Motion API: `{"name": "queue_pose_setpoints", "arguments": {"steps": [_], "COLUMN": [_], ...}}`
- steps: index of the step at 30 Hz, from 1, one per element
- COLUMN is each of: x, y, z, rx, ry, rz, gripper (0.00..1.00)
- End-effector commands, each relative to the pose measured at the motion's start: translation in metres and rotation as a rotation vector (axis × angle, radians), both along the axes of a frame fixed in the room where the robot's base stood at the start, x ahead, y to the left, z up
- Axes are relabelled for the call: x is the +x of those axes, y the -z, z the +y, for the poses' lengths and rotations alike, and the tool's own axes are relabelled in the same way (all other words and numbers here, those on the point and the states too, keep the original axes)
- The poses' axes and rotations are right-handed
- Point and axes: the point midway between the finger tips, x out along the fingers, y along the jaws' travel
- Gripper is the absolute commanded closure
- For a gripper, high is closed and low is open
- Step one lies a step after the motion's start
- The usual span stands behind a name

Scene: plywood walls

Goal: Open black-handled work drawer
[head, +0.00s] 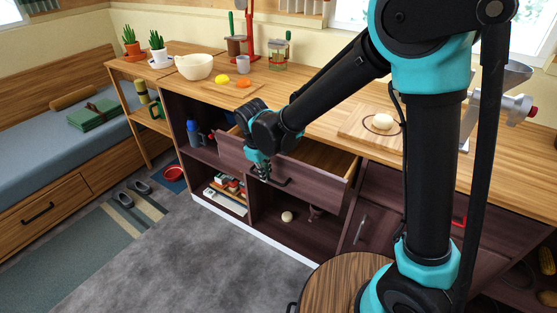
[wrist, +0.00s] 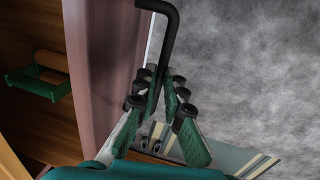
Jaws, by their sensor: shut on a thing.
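The work drawer (head: 315,190) is dark wood and stands pulled out from under the wooden counter; its light wood inside shows in the head view. Its black bar handle (wrist: 168,38) runs down between my fingers in the wrist view. My gripper (head: 263,173) is at the drawer front, shut on the handle. The fingers also show in the wrist view (wrist: 160,95), with the drawer front (wrist: 95,60) beside them. My arm and gripper hide part of the drawer front in the head view.
Below the drawer are open shelves with a small pale round thing (head: 287,216). A round wooden stool (head: 335,285) stands near my base. The counter holds a white bowl (head: 194,66) and a cutting board (head: 355,127). Grey floor (head: 170,250) is clear in front.

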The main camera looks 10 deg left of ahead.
Motion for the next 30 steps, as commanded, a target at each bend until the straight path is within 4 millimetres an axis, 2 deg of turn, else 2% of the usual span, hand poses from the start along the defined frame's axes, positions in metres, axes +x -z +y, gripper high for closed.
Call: {"name": "queue_pose_setpoints", "arguments": {"steps": [1, 6, 12, 15, 21, 30], "x": [-0.02, -0.074, -0.125, -0.143, -0.166, -0.173], "y": [0.0, 0.0, 0.0, 0.0, 0.0, 0.0], "z": [0.007, 0.024, 0.04, 0.046, 0.054, 0.056], "rx": [-0.001, -0.001, -0.002, -0.001, -0.002, -0.001], "ry": [-0.009, -0.009, -0.007, -0.005, -0.002, 0.0], "rz": [0.0, -0.001, -0.001, -0.001, -0.001, -0.001], "gripper": [1.0, 1.0, 1.0, 1.0, 1.0, 1.0]}}
